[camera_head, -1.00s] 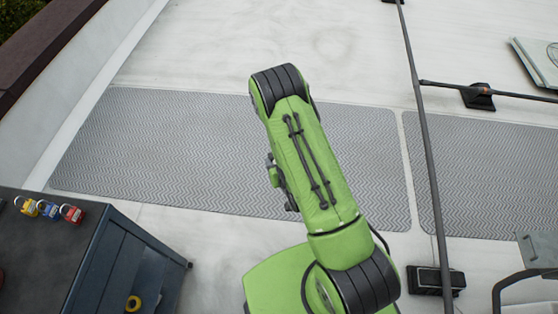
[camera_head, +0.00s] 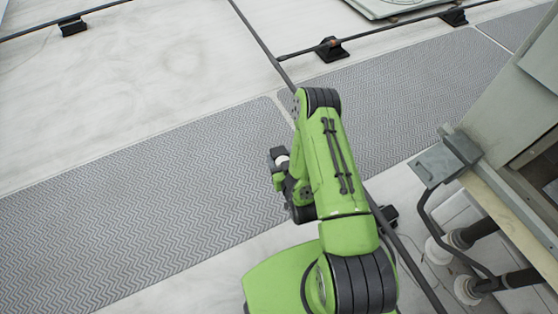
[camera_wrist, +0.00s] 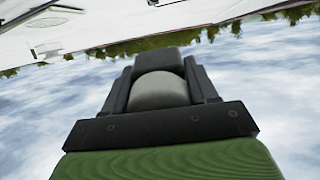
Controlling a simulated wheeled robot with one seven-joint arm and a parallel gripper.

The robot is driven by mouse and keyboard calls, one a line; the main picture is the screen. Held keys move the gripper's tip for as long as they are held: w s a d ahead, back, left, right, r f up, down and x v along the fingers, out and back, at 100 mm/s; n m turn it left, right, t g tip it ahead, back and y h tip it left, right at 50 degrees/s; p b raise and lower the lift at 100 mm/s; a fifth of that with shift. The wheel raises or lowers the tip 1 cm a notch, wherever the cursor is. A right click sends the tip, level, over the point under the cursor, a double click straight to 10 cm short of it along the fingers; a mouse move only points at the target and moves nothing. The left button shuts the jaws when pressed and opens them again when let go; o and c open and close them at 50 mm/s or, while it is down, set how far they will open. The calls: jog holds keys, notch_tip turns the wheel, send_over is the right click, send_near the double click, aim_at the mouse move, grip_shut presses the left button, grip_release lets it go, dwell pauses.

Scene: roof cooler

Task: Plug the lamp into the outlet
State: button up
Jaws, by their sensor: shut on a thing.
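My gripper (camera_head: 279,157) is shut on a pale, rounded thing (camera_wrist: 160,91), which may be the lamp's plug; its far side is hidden. In the wrist view my gripper (camera_wrist: 160,70) has a dark finger on each side of this thing, with sky and a roof edge behind. In the head view the held thing (camera_head: 282,162) is a small white spot left of my green arm, above the grey walkway mat. A grey box with a cable or conduit (camera_head: 447,158) is at the right, apart from my gripper; I cannot tell whether it bears the outlet. No lamp is clearly seen.
A patterned grey walkway mat (camera_head: 150,210) crosses the pale roof. Thin pipes on black feet (camera_head: 331,49) run over it. A large grey unit (camera_head: 515,100) and white-based pipes (camera_head: 470,290) stand at the right. The roof at upper left is mostly clear.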

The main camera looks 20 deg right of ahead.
jog(key=w+d+f+m+h+b, duration=0.25)
jog(key=w+d+f, duration=0.35)
jog(key=d, duration=0.4)
jog(key=d+f+m+h, duration=0.25)
jog(key=d+h, duration=0.25)
jog(key=d, duration=0.9)
jog(key=s+d+r+m+g+h+b, duration=0.15)
jog(key=s+d+m+g+h, duration=0.4)
jog(key=s+d, duration=0.6)
jog(key=s+d+m+g+h+b, duration=0.1)
jog(key=s+d+m+g+h, duration=0.1)
jog(key=s, duration=0.4)
jog(key=s+d+m+g+h, duration=0.2)
jog(key=s+d+m+g, duration=0.1)
jog(key=s, duration=0.3)
jog(key=shift+s+d+r+g+h+b, duration=0.15)
jog(key=shift+s+r+g+h+b, duration=0.2)
jog(key=shift+g, duration=0.3)
jog(key=shift+d+f+m, duration=0.1)
jog(key=shift+f+m, duration=0.05)
jog(key=shift+m, duration=0.1)
